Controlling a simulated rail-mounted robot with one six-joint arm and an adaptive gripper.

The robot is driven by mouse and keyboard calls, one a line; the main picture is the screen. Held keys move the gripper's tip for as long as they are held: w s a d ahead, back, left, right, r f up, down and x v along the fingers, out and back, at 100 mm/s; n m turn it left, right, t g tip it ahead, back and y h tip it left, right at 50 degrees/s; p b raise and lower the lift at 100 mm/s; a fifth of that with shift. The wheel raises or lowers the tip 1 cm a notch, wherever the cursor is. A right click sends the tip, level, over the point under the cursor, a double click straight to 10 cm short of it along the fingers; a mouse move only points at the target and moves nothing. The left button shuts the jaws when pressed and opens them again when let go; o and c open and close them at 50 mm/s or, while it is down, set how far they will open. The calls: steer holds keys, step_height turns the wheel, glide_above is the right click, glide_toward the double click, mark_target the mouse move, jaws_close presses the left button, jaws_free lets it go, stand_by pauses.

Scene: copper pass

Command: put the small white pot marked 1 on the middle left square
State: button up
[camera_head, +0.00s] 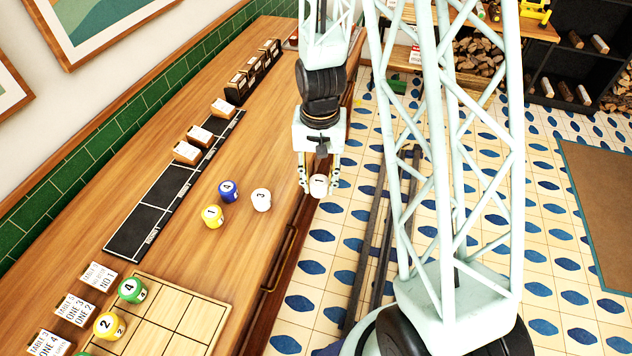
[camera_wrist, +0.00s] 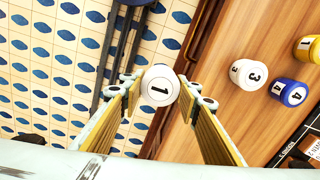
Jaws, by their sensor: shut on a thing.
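My gripper (camera_head: 319,184) is shut on the small white pot marked 1 (camera_wrist: 157,92), which sits between the fingertips with its numbered face towards the wrist camera. In the head view the held pot shows at the counter's right edge, clear of the grid board. The wooden grid board (camera_head: 192,326) lies at the bottom left and is cut off by the frame. A green pot marked 4 (camera_head: 132,290) stands on its far left square. A yellow pot marked 2 (camera_head: 109,325) stands on the square nearer in that left column. Another green pot is barely visible at the bottom edge.
On the counter (camera_head: 262,155) stand a loose white pot marked 3 (camera_head: 261,200), a blue pot marked 4 (camera_head: 228,190) and a yellow pot marked 1 (camera_head: 212,216). A black strip (camera_head: 140,228) with small card blocks lies behind them. White cards (camera_head: 75,309) line the board's left side.

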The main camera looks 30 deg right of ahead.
steer(key=shift+w, duration=0.15)
stand_by(0.4)
steer(key=w+a+n, duration=0.1)
steer(key=w, duration=0.3)
steer(key=w+a+n, duration=0.1)
steer(key=w, duration=0.3)
steer(key=w+a, duration=0.1)
steer(key=w, duration=0.2)
steer(key=shift+w+r+n+b, duration=0.3)
steer(key=shift+w+n, duration=0.1)
steer(key=w+a+r+n, duration=0.1)
steer(key=w+a+n, duration=0.1)
steer(key=w, duration=0.4)
steer(key=w+a+r+n, duration=0.1)
steer(key=w+a, duration=0.2)
steer(key=w, duration=0.3)
steer(key=shift+w+a+r+n+b, duration=0.3)
steer(key=shift+w+a+r+n, duration=0.05)
steer(key=shift+w+a+n, duration=0.05)
